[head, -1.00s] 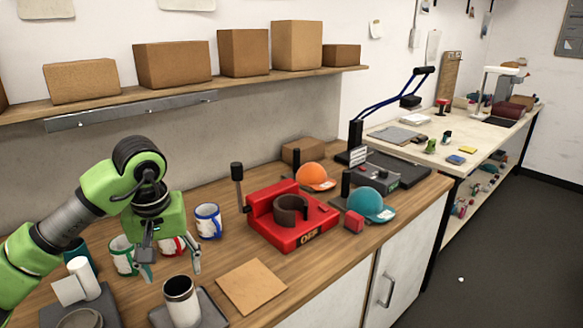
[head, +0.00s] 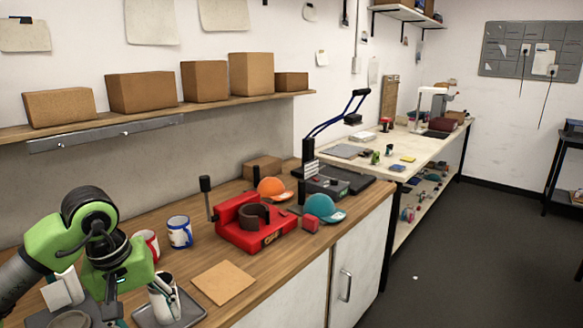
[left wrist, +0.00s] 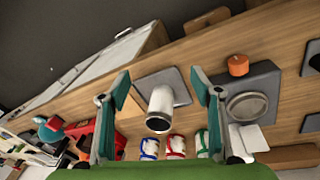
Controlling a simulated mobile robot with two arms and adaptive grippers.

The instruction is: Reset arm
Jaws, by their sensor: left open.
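My left gripper (head: 143,300) is at the lower left of the head view, open, beside a white tumbler with a dark top (head: 165,300). In the left wrist view the two teal fingers of the gripper (left wrist: 160,88) are spread wide, with the tumbler (left wrist: 159,105) in the gap between them. The fingers seem clear of the tumbler. It stands on a grey square tray (head: 190,313), which also shows in the left wrist view (left wrist: 178,82). My right gripper is not in view.
A blue-banded mug (head: 179,233) and a red-banded mug (head: 150,243) stand behind the gripper. A red press (head: 235,232), orange cap (head: 271,187) and teal cap (head: 322,207) stand to the right. A brown square board (head: 223,283) lies near the front edge. Boxes line the shelf (head: 150,111).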

